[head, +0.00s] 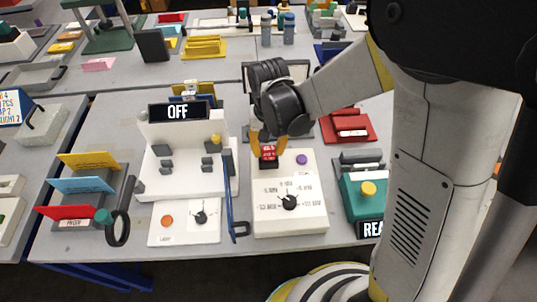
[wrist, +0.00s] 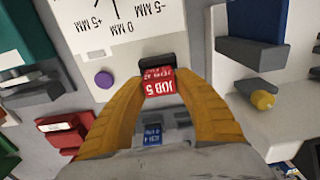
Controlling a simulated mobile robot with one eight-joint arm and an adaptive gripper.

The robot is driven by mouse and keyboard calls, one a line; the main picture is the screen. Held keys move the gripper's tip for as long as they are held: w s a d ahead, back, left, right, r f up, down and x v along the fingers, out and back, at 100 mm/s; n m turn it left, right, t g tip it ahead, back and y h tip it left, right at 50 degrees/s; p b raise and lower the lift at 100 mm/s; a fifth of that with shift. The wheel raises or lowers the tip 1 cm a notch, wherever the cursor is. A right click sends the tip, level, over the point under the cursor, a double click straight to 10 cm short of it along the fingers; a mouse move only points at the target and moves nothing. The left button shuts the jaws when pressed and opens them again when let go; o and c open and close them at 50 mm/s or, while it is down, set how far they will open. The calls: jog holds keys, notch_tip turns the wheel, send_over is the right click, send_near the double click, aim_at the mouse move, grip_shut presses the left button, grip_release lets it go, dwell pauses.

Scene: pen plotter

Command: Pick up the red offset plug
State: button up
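The red offset plug (wrist: 159,88) is a small red block with white lettering "JOB 5" and a black end piece. In the head view the red plug (head: 268,152) is at the top left of the white dial box (head: 265,222). My gripper (wrist: 159,80) has its yellow fingers on both sides of the plug, with the tips drawn in against it. In the head view my gripper (head: 269,143) points down over the plug. Whether the plug is still in the box's socket is hard to tell.
A white machine with an "OFF" sign (head: 178,111) stands left of the box. A blue lever (head: 229,195) rises between them. A purple button (head: 302,159) is on the box. A green unit (head: 350,198) and red tray (head: 352,125) are to the right. A blue block (wrist: 152,135) shows behind.

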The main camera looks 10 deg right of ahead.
grip_shut()
jog(key=shift+r, duration=0.1)
